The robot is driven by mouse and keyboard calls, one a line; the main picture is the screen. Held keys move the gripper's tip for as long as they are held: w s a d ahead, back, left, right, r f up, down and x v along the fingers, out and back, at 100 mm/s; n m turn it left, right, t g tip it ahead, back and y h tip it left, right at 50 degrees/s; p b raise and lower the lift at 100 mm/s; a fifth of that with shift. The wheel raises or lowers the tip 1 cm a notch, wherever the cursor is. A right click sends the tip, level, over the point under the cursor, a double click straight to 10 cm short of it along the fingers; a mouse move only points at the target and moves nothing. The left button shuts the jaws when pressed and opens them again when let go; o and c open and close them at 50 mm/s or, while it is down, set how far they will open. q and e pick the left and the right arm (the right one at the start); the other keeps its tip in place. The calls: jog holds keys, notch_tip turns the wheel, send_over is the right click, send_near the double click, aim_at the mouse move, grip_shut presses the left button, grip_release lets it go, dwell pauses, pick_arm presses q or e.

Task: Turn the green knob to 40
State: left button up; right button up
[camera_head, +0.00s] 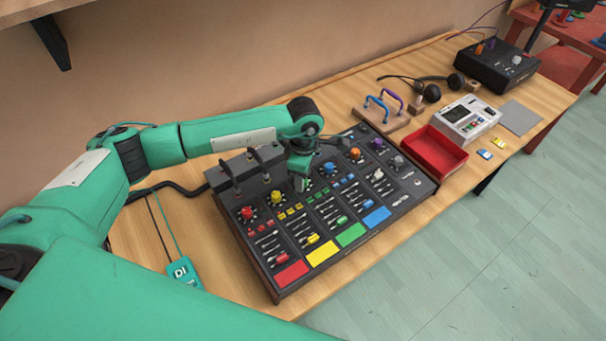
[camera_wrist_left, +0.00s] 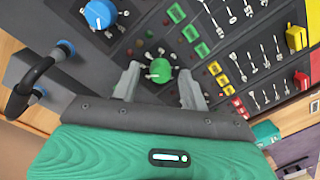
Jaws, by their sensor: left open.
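The green knob (camera_wrist_left: 159,70) sits on the dark mixer panel in the left wrist view, with a pale pointer line on its top. My left gripper (camera_wrist_left: 160,84) is open, its two fingers on either side of the green knob; I cannot tell whether they touch it. The numbers around the knob are too small to read. My right gripper is not in view.
Red (camera_head: 247,212), yellow (camera_head: 276,197), blue (camera_head: 329,168) and orange (camera_head: 355,153) knobs stand in the same row. Black plugs and a cable rise at the mixer's back left. A red tray (camera_head: 437,150) and a white device (camera_head: 468,118) stand to the right.

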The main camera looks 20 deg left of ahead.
pick_arm(q)
notch_tip(320, 180, up, 14)
jog(key=b, duration=0.3)
jog(key=shift+w+f, duration=0.15)
jog(key=shift+w, duration=0.15)
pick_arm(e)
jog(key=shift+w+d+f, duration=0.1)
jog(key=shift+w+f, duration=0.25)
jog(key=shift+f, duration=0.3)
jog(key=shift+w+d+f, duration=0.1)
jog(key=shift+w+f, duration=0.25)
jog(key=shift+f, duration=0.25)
